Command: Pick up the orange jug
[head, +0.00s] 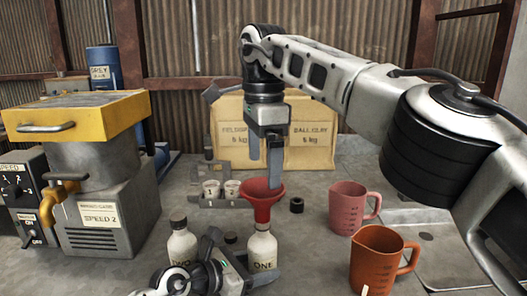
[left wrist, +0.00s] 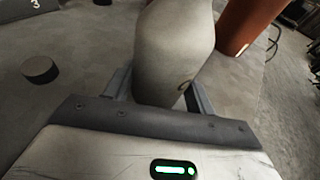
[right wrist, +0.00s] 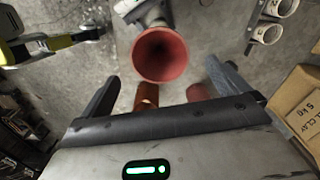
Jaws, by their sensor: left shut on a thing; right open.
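The orange jug (head: 376,262) stands upright on the grey bench at the lower right in the head view, its handle to the right. Part of it shows behind the bottle in the left wrist view (left wrist: 243,25), and a little in the right wrist view (right wrist: 147,95). My left gripper (head: 258,278) is shut on the bottle labelled ONE (head: 262,250), also seen in the left wrist view (left wrist: 172,45). A red funnel (head: 262,203) sits in its mouth. My right gripper (head: 274,160) is open and empty above the funnel, apart from the jug.
A pink jug (head: 349,207) stands just behind the orange one. Bottle TWO (head: 182,245) stands left of bottle ONE. A dark ring (head: 297,205) and a rack with small cups (head: 215,201) lie further back. Clay boxes (head: 310,145) and a yellow-topped machine (head: 95,170) bound the bench.

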